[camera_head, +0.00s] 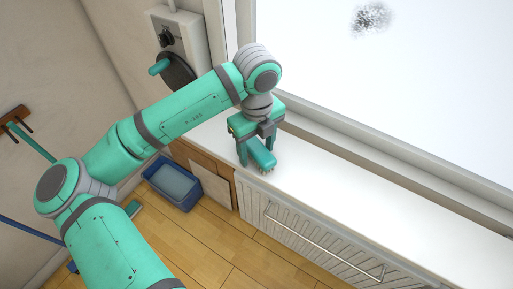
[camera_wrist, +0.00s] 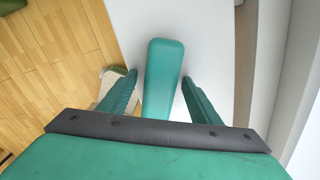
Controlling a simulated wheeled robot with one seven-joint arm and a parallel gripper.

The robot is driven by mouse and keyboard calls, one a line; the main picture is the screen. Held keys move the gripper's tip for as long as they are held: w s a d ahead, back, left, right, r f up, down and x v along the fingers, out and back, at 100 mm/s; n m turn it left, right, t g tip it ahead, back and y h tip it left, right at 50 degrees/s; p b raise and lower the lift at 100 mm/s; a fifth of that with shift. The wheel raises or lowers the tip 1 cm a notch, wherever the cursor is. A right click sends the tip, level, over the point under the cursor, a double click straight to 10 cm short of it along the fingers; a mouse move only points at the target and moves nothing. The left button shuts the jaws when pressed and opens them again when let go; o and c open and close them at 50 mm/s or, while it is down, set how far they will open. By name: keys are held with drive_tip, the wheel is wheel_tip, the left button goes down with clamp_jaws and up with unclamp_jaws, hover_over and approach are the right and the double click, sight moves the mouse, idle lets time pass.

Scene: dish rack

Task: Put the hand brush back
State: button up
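The teal hand brush (camera_head: 262,152) is on the white sill, its bristle side facing down. In the wrist view, the long rounded teal brush (camera_wrist: 163,70) lies between my two fingers. My gripper (camera_head: 256,152) points down over the brush with a finger on either side. In the wrist view my gripper (camera_wrist: 159,76) is open; a gap shows at the left finger, and I cannot tell whether the right finger touches the brush. My gripper hides part of the brush.
The white sill (camera_head: 350,200) runs clear to the right, beside the window frame. A ribbed white radiator (camera_head: 300,235) is below it. A blue bin (camera_head: 180,199) stands on the wood floor. A wall box (camera_head: 184,33) and a wooden peg rail (camera_head: 15,113) are on the walls.

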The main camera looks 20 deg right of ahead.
wheel_tip(320, 180, up, 11)
drive_tip(key=shift+f, duration=0.1)
idle(0.5)
idle(0.3)
clamp_jaws()
idle(1.4)
